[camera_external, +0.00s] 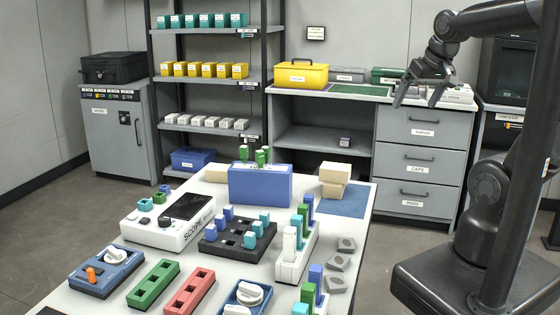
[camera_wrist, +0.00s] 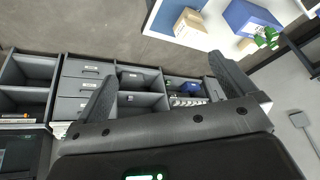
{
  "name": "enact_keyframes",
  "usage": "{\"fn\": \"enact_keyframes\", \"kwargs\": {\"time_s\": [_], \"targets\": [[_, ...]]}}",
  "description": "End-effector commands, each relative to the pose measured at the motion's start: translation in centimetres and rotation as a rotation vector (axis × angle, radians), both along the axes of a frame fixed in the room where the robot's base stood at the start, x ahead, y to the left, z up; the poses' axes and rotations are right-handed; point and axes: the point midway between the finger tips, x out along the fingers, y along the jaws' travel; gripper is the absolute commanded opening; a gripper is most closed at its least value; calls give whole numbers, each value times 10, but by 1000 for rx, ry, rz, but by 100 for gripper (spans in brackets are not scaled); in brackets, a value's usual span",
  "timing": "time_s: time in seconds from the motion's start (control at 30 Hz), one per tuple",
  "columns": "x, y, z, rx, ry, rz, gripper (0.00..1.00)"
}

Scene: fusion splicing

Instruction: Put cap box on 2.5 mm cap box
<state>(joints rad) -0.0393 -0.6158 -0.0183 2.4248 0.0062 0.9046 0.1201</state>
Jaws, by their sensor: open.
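No box can be read for certain as the cap box or the 2.5 mm cap box, since the labels are too small. Candidates on the rack are teal boxes (camera_external: 203,20) on the top shelf, yellow boxes (camera_external: 203,70) below them, and white boxes (camera_external: 205,122) lower still. A small dark purple box (camera_external: 344,142) sits alone in the open bay of the grey cabinet. My gripper (camera_external: 416,103) is open and empty, raised in front of the cabinet's right side. In the wrist view its two fingers (camera_wrist: 164,68) stand wide apart with nothing between them.
The white worktable (camera_external: 222,189) holds a blue box (camera_external: 260,187), stacked tan boxes (camera_external: 335,172), a SCOPE unit (camera_external: 170,224) and coloured blocks. A yellow case (camera_external: 300,76) stands on the cabinet. Labelled drawers (camera_external: 418,153) are shut. Floor between table and cabinet is clear.

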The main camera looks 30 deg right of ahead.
Motion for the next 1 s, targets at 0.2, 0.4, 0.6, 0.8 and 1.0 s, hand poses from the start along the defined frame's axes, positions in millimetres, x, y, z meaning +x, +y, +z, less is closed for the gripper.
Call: {"fn": "enact_keyframes", "kwargs": {"time_s": [0.2,0.4,0.6,0.8,1.0], "targets": [[-28,-6,-1,-59,-58,72,100],[-33,-7,-2,-71,-66,86,100],[-33,-6,-2,-70,-65,85,100],[-33,-6,-2,-69,-65,85,100],[-33,-6,-2,-69,-65,85,100]]}}
